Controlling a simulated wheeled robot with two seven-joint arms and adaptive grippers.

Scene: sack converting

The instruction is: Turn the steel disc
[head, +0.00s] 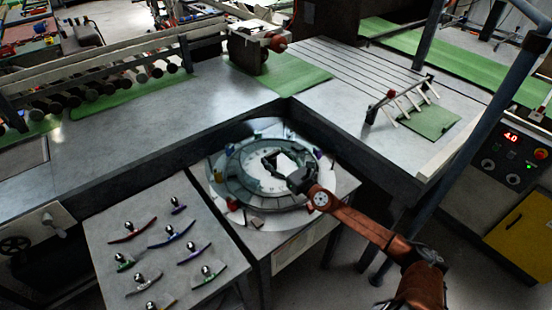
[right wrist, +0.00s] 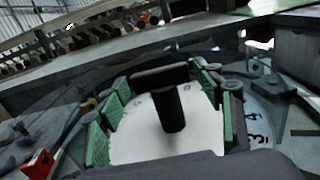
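The steel disc (head: 248,182) is a round grey plate with a raised ring, lying on a larger pale round base at the corner of the benches. My right gripper (head: 277,160) is over the disc, its arm coming in from the lower right. In the right wrist view its two fingers with green ridged pads (right wrist: 165,105) are spread wide apart. A black T-shaped handle (right wrist: 160,77) stands upright in the gap, over a bright white patch, with space on both sides. I cannot tell whether anything touches it. Black numerals show on the pale surface at right. My left gripper is not in view.
A side table (head: 110,245) at lower left carries several curved coloured pieces with knobs. Grey benches (head: 200,110) run behind the disc. A small rack (head: 400,100) stands at right. A control panel (head: 515,150) showing 4.0 is at far right.

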